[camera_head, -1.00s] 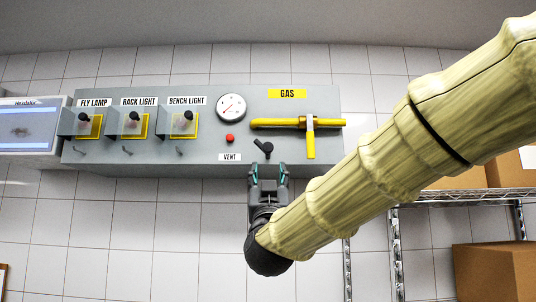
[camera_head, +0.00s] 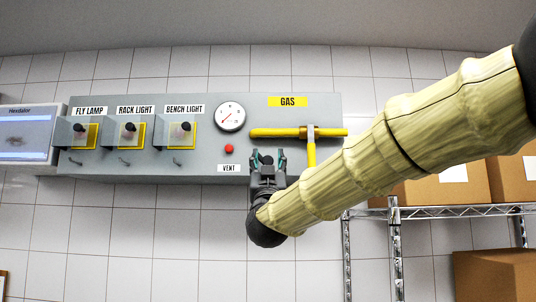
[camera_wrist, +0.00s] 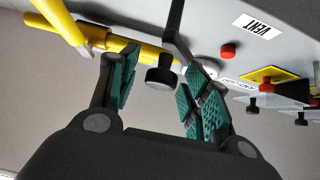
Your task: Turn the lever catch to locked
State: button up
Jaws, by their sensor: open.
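The black lever (camera_wrist: 161,74) beside the VENT label shows in the wrist view as a dark arm ending in a round knob. It stands out from the grey panel (camera_head: 330,108). In the head view its knob (camera_head: 267,159) is mostly hidden by my gripper (camera_head: 268,160). My gripper, with teal finger pads, is open, its fingers on either side of the knob. In the wrist view gaps show between the knob and both pads (camera_wrist: 160,88), so contact is not evident. Which marking the lever points to cannot be read.
The yellow gas pipe and its handle (camera_head: 311,152) lie close right of my gripper. A red button (camera_head: 229,148) and the VENT label (camera_head: 229,168) are to its left. Three guarded switches (camera_head: 129,132) are farther left. A wire shelf (camera_head: 440,210) with boxes stands right.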

jog(key=shift+w+r, duration=0.2)
jog(key=c, duration=1)
